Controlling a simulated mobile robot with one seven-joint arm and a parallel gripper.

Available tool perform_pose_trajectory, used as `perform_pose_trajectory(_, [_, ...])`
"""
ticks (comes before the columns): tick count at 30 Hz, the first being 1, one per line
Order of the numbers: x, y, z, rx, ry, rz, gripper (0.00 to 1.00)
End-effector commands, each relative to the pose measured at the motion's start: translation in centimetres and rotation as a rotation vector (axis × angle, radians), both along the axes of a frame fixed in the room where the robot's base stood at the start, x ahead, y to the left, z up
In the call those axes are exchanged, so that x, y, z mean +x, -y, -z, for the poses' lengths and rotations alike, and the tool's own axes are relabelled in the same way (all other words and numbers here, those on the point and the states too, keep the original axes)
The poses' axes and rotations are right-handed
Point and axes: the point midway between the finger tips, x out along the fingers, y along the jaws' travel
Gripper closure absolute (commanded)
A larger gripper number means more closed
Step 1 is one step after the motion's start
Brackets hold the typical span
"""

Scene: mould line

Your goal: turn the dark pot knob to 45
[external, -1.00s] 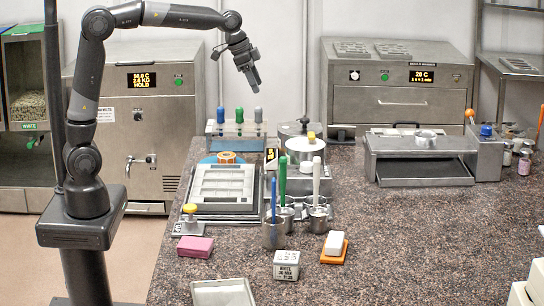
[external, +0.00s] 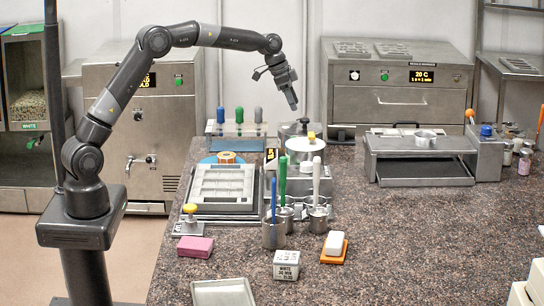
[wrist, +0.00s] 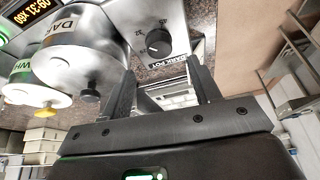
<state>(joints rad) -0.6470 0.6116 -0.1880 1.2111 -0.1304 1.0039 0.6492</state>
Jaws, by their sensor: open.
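The dark pot knob (wrist: 158,42) is round and black, on a steel panel in the wrist view. Small marks surround it, too small to read surely, and a "DARK POT" label (wrist: 171,62) sits beside it. A small light mark shows on the knob; its setting cannot be told. My gripper (wrist: 163,84) is open and empty, its fingers apart with the panel edge beyond them; the knob is clear of both fingers. In the external view my gripper (external: 293,106) hangs above and behind the two-pot melter (external: 325,187); the knob cannot be made out there.
The dark pot (wrist: 78,24) and white pot (wrist: 48,68) stand beside the panel in the wrist view. In the external view, a cup with tools (external: 273,234), a mould tray (external: 222,190) and a dropper rack (external: 234,141) stand close.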

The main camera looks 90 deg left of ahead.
Motion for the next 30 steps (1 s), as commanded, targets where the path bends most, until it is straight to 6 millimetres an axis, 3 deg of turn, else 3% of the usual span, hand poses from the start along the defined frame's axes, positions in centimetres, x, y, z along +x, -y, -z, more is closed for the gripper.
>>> perform_pose_trajectory(6, [1.6, 0.2, 3.9, -0.001, -0.002, 0.002, 0.43])
perform_pose_trajectory(12, [2.4, 0.3, 5.7, 0.0, -0.001, 0.001, 0.43])
perform_pose_trajectory(23, [2.5, 0.3, 6.0, 0.001, 0.001, 0.001, 0.44])
perform_pose_trajectory(30, [2.5, 0.3, 6.0, 0.001, 0.001, 0.001, 0.64])
